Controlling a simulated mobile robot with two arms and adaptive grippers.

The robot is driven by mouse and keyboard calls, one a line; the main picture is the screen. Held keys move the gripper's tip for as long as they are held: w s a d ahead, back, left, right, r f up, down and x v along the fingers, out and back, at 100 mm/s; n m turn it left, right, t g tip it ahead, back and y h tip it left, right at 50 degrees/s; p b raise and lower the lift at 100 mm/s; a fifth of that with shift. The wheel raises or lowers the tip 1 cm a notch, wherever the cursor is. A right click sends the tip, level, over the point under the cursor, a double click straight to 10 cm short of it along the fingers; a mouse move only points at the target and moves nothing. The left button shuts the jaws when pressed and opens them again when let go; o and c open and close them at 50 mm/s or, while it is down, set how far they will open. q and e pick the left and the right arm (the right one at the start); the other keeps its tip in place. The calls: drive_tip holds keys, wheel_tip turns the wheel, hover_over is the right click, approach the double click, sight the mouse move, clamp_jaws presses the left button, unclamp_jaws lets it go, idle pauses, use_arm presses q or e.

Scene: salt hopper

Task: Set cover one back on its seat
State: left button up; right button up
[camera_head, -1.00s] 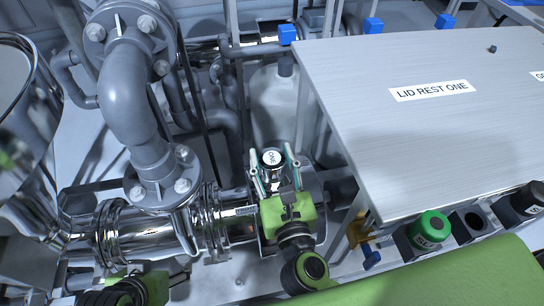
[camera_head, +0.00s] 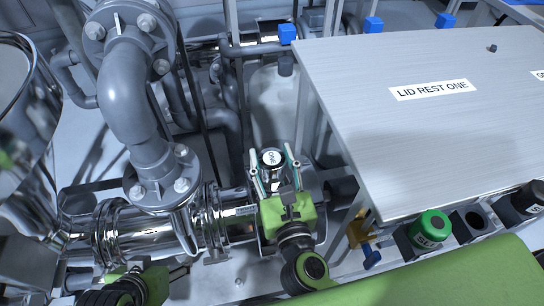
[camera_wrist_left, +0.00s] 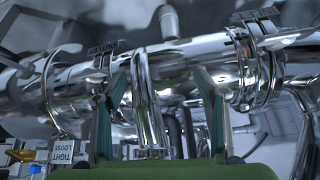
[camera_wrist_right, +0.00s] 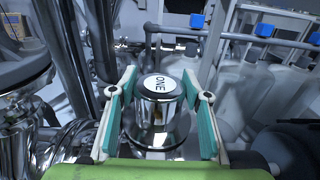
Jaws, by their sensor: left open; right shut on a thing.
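Cover one is a polished steel piece with a round white cap marked ONE (camera_head: 272,157), between the fingers of my right gripper (camera_head: 272,162). It also shows in the right wrist view (camera_wrist_right: 158,86), upright, with its wider chrome base below the knob. My right gripper (camera_wrist_right: 160,105) is shut on it, one teal pad at each side. The cover is over the right end of the steel pipe; I cannot tell whether its base touches a seat. My left gripper (camera_head: 180,271) is low at the left, open and empty, with its fingers (camera_wrist_left: 160,115) pointing at the pipe.
A brushed metal table (camera_head: 440,150) labelled LID REST ONE stands to the right, its edge close to my right gripper. A thick grey pipe elbow (camera_head: 125,95) rises at the left. A green-capped part (camera_head: 432,226) and a yellow valve (camera_head: 357,232) are at lower right.

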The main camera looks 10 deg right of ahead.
use_arm(q)
drive_tip(key=shift+w, duration=0.1)
drive_tip(key=shift+w+d+r, duration=0.15)
drive_tip(key=shift+w, duration=0.05)
drive_tip(key=shift+w+d+r+t, duration=0.1)
drive_tip(key=shift+w+t, duration=0.2)
drive_tip(key=shift+w, duration=0.05)
use_arm(e)
drive_tip(key=shift+f, duration=0.1)
use_arm(q)
drive_tip(key=shift+w+d+t+h+b, duration=0.3)
drive_tip(key=shift+d+b, duration=0.05)
drive_tip(key=shift+b, duration=0.05)
use_arm(e)
drive_tip(key=shift+f, duration=0.25)
idle(1.0)
drive_tip(key=o, duration=1.5)
drive_tip(key=shift+c, duration=0.2)
